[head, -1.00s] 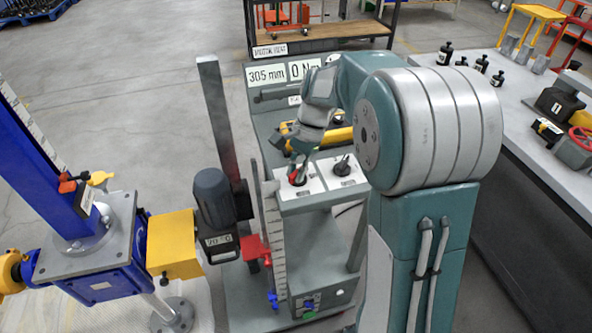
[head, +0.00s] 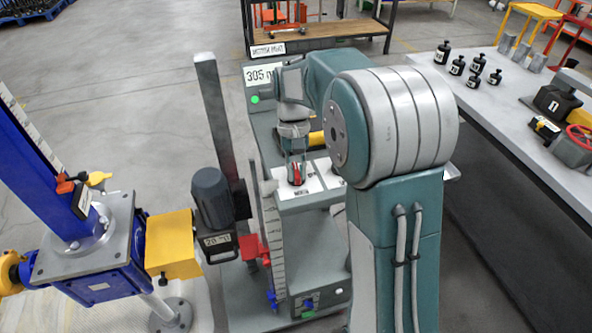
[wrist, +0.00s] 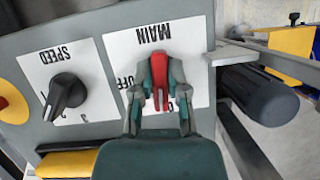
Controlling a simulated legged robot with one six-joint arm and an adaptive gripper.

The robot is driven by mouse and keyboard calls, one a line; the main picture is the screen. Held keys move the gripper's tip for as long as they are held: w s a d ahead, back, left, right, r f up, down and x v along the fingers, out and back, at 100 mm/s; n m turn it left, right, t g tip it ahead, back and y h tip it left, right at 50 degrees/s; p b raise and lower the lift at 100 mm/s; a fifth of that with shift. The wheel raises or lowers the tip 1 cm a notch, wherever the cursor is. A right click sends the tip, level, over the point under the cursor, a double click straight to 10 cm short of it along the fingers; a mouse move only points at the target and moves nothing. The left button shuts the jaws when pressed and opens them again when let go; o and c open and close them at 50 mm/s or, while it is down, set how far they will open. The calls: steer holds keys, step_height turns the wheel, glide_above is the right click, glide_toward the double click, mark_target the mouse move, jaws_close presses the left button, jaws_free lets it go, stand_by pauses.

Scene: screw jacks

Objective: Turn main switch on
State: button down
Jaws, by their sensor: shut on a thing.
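The main switch (wrist: 160,66) is a red knob on a white plate marked MAIN, seen upside down in the wrist view. In the head view the red switch (head: 297,176) shows under my gripper on the grey console. My gripper (wrist: 160,98) is shut on the red switch, a finger on each side of it. In the head view my gripper (head: 296,165) points down onto the plate.
A black SPEED knob (wrist: 66,94) is left of the main switch in the wrist view. A green light (head: 255,99) shows on the console's display panel. A blue jack column (head: 45,165) and dark motor (head: 212,200) stand left. A workbench (head: 480,105) stands right.

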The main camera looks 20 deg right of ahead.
steer(key=shift+n+h, duration=0.3)
steer(key=shift+n, duration=0.3)
steer(key=c, duration=0.6)
jaws_free()
steer(key=shift+c, duration=0.2)
steer(key=shift+w, duration=0.1)
steer(key=v, duration=1.1)
steer(key=shift+w+r, duration=0.15)
steer(key=shift+r, duration=0.25)
